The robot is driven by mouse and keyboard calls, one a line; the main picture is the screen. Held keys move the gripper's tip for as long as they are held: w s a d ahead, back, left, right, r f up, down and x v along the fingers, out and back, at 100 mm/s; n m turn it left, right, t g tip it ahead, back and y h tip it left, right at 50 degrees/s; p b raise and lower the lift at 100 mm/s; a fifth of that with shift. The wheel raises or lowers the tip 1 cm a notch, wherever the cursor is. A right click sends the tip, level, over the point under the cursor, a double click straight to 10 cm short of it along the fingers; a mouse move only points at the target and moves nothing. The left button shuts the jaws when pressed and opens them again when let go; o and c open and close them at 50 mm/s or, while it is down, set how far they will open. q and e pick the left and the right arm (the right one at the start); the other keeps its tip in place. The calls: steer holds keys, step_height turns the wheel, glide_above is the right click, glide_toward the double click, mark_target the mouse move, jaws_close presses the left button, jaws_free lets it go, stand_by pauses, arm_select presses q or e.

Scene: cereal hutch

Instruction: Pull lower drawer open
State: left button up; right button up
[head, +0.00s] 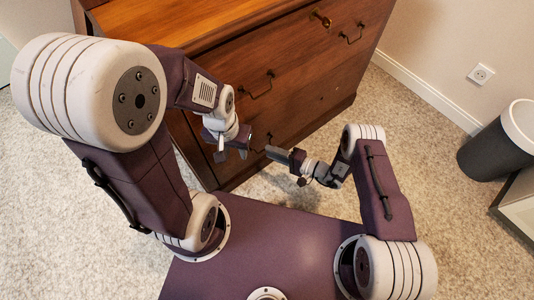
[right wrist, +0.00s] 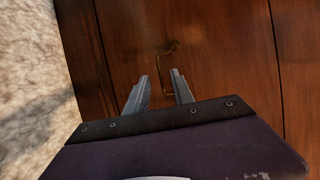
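The wooden cabinet (head: 285,75) stands ahead with stacked drawers. Its lower drawer front (right wrist: 215,60) fills much of the right wrist view and looks closed. A thin brass pull handle (right wrist: 168,72) shows there just beyond my right gripper (right wrist: 160,85). The right fingers are apart, with the handle nearer the right-hand finger; whether the handle lies between them in depth I cannot tell. In the head view my right gripper (head: 271,152) points at the low front of the cabinet. My left gripper (head: 240,146) hangs close beside it, before the drawer fronts, its finger opening unclear.
Higher drawer handles (head: 351,35) and a brass keyhole fitting (head: 321,18) are above. Carpet (head: 420,135) lies clear to the right. A grey bin (head: 495,148) and a wall socket (head: 480,74) are at far right.

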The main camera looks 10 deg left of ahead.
steer(key=shift+b+x, duration=0.3)
steer(key=shift+x, duration=0.85)
jaws_close()
stand_by(0.5)
